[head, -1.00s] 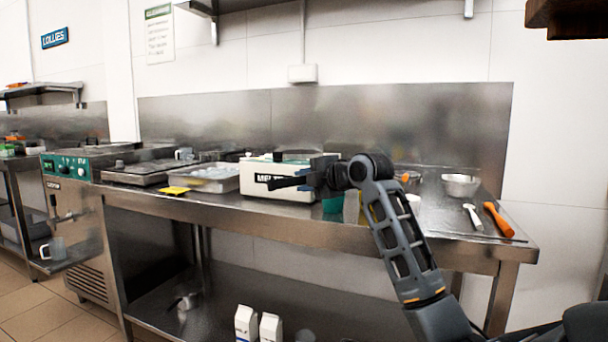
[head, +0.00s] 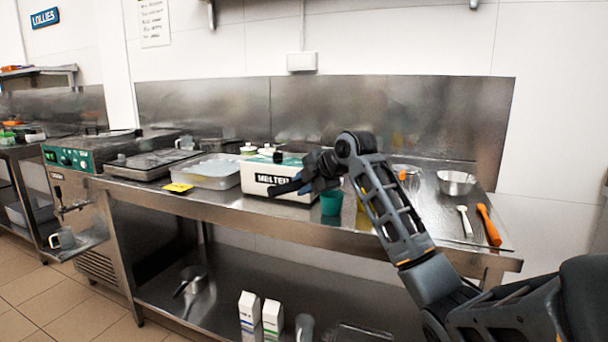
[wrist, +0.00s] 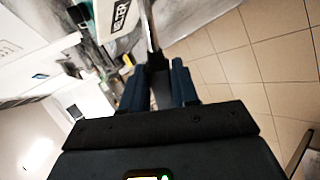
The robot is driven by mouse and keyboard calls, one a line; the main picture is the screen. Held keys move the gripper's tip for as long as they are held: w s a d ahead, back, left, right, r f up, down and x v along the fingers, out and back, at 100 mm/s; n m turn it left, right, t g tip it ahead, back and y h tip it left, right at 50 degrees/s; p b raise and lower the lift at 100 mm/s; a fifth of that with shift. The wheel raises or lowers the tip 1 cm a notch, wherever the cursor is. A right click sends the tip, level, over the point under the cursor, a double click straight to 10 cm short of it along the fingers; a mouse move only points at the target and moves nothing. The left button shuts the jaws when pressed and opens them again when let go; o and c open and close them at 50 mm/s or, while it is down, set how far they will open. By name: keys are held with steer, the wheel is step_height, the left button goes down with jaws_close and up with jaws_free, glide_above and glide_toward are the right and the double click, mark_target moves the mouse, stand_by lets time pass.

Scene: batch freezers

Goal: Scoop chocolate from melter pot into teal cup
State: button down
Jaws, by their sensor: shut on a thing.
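The white melter (head: 255,178) stands on the steel bench, with a dark part on its top. The inside of its pot cannot be seen. The teal cup (head: 331,204) stands upright on the bench just right of the melter, near the front edge; its contents are hidden. My gripper (head: 290,186) is in front of the melter's right half, left of the cup, with its fingers pointing left. In the wrist view my gripper (wrist: 161,88) is shut on a thin grey object, too unclear to name. The melter's lettered side (wrist: 122,14) shows beyond the fingers.
A clear tray (head: 210,172) and a yellow card (head: 179,187) lie left of the melter. A steel bowl (head: 456,183), a white utensil (head: 465,221) and an orange one (head: 489,225) are at the right. Cartons (head: 250,314) stand on the lower shelf.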

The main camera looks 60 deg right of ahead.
steer(key=shift+w+d+r+g+y+p, duration=0.1)
steer(key=shift+w+r+g+y+p, duration=0.2)
steer(key=shift+g+p, duration=0.85)
steer(key=shift+w+d+r+g+y+p, duration=0.1)
steer(key=shift+r+g+y+p, duration=0.3)
steer(key=shift+p, duration=1.45)
steer(key=shift+w+d+r+g+y+p, duration=0.15)
steer(key=shift+g+y+p, duration=0.4)
steer(key=shift+p, duration=0.95)
steer(key=g+p, duration=0.2)
steer(key=p, duration=0.1)
steer(key=shift+w+r+y, duration=0.1)
steer(key=shift+w+y, duration=0.2)
steer(key=shift+y, duration=0.05)
steer(key=shift+w+d+g+y+p, duration=0.25)
steer(key=shift+g+p, duration=0.35)
steer(key=shift+p, duration=0.55)
steer(key=shift+w+r+g+y+p, duration=0.2)
steer(key=shift+r+g+y+p, duration=0.35)
steer(key=shift+r+g+p, duration=0.6)
steer(key=shift+d+f, duration=0.1)
